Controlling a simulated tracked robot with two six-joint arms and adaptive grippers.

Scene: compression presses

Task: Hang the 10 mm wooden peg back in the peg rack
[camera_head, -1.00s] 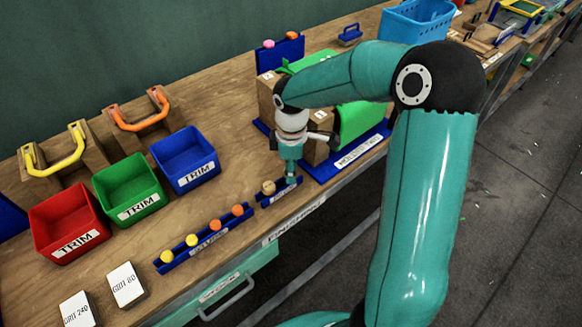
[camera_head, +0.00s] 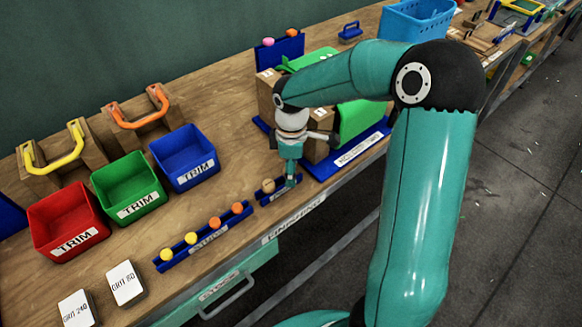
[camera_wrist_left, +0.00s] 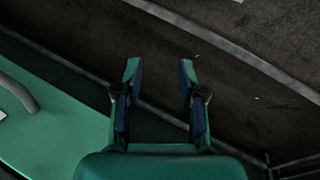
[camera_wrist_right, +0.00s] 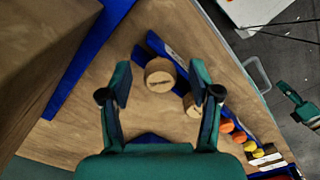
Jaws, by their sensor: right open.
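A short blue rack (camera_head: 263,199) lies near the table's front edge, with a round wooden peg top (camera_head: 268,185) at it. In the right wrist view the rack (camera_wrist_right: 150,47) runs behind two round wooden tops. The larger top (camera_wrist_right: 160,76) shows between my fingertips, with a dark mark on it; the smaller one (camera_wrist_right: 191,104) is partly behind a finger. I cannot read any peg size. My right gripper (camera_head: 290,181) is open over the rack; its spread fingers show in the right wrist view (camera_wrist_right: 160,72). My left gripper (camera_wrist_left: 160,70) is open and empty over the floor.
A longer blue rack (camera_head: 205,242) with yellow and orange round tops stands alongside. Red (camera_head: 67,218), green (camera_head: 130,187) and blue (camera_head: 185,158) trim bins are behind. A green-and-wood press (camera_head: 357,125) on a blue base stands just right of my right gripper.

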